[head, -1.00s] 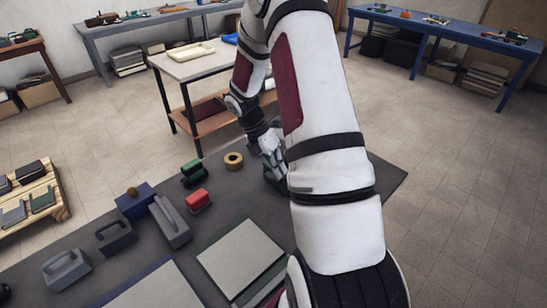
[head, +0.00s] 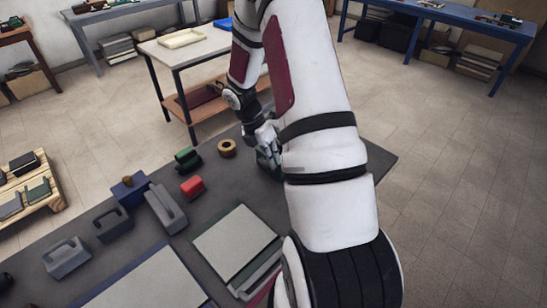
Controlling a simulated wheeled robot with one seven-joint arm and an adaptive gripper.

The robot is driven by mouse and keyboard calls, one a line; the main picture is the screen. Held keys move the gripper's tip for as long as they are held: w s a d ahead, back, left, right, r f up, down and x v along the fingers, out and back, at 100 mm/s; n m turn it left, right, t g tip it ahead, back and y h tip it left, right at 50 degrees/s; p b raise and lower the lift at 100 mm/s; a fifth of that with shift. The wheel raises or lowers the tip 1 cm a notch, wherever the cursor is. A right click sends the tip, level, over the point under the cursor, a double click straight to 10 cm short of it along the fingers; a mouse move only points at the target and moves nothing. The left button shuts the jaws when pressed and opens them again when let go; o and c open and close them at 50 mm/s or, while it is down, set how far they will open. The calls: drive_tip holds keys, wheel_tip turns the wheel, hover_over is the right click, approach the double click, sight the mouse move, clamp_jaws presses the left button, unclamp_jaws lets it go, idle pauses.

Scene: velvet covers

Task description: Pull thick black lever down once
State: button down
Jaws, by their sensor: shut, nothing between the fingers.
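My gripper (head: 265,138) is partly in view at the far right part of the dark table (head: 330,185), with my arm covering much of that area. Its fingers are shut and point down at a dark green device (head: 265,160). Only the left edge of that device shows beside my arm. The gripper is at or just above it; I cannot tell whether they touch. I cannot make out a thick black lever; it may be hidden behind my gripper and arm.
A tape roll (head: 227,147), a green block (head: 187,159), a red block (head: 192,187), a blue box (head: 130,190) and grey handled blocks (head: 167,209) stand left of the gripper. A framed grey panel (head: 233,238) lies nearer. A white-topped cart (head: 188,52) stands behind.

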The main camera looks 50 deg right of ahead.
drive_tip(key=shift+s, duration=0.15)
drive_tip(key=shift+s+a+f+t+p, duration=0.1)
drive_tip(key=shift+s+f+t+p, duration=0.45)
drive_tip(key=shift+t+p, duration=0.55)
drive_tip(key=shift+s+f+p, duration=0.3)
drive_tip(key=shift+f, duration=0.35)
drive_tip(key=shift+s+f+p, duration=0.25)
drive_tip(key=shift+f, duration=0.45)
drive_tip(key=shift+s+a+r, duration=0.1)
drive_tip(key=shift+r, duration=0.25)
wheel_tip(320, 180, up, 13)
drive_tip(key=s+a+p, duration=0.2)
drive_tip(key=shift+a, duration=0.3)
drive_tip(key=shift+w, duration=0.1)
